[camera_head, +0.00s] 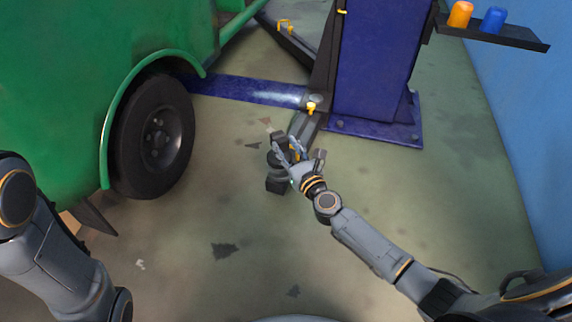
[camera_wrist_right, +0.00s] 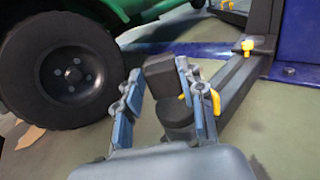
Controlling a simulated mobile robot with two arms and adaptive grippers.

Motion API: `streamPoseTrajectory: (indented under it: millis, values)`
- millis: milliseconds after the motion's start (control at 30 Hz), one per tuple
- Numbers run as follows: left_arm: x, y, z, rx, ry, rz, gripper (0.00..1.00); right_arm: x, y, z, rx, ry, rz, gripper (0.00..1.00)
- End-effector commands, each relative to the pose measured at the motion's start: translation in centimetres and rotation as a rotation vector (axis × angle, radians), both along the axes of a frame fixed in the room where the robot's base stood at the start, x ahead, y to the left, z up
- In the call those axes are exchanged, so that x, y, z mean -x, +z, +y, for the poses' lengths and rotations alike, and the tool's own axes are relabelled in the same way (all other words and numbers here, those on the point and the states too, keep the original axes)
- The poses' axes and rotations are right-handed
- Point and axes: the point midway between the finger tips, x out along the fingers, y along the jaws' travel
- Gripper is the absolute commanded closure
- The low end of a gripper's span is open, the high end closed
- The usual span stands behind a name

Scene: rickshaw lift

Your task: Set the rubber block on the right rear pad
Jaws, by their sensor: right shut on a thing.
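My right gripper (camera_head: 286,146) is shut on the dark rubber block (camera_wrist_right: 161,74). In the wrist view the block sits between the blue-padded fingertips, slightly tilted. It also shows in the head view (camera_head: 279,137). A dark round pad (camera_wrist_right: 176,112) is just below and beyond the block, at the end of a lift arm (camera_wrist_right: 236,92). The block overlaps the pad in the picture; I cannot tell whether they touch. My left arm shows at the left of the head view, but its gripper is out of sight.
A green vehicle (camera_head: 90,60) with a black wheel (camera_head: 155,137) stands to the left. A blue lift post (camera_head: 375,60) rises behind the lift arm. A dark shelf (camera_head: 500,34) holds an orange and a blue item. The floor in front is clear.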

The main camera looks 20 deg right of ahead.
Motion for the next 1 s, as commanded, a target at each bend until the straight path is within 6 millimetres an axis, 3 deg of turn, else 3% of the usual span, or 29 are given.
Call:
streamPoseTrajectory:
  millis: [233,467,900,933,1000]
  values:
    - [-0.1,-1.6,0.0,-0.001,0.001,0.003,0.03,-1.0,-1.3,-0.1,0.0,-0.001,-0.002,0.95]
    - [-0.1,-4.6,0.0,-0.001,0.001,0.004,0.03,-1.2,-4.4,-0.2,0.001,-0.001,-0.002,0.95]
    - [-0.1,-4.9,0.0,-0.001,0.001,0.002,0.03,-1.2,-4.8,-0.2,-0.001,-0.001,-0.002,0.95]
    - [-0.1,-4.7,0.0,-0.001,0.001,0.002,0.03,-1.2,-4.6,-0.2,0.0,-0.001,-0.001,0.55]
    - [-0.1,-4.7,0.0,-0.002,0.0,0.002,0.03,-1.2,-4.6,-0.2,0.0,-0.001,-0.001,0.41]
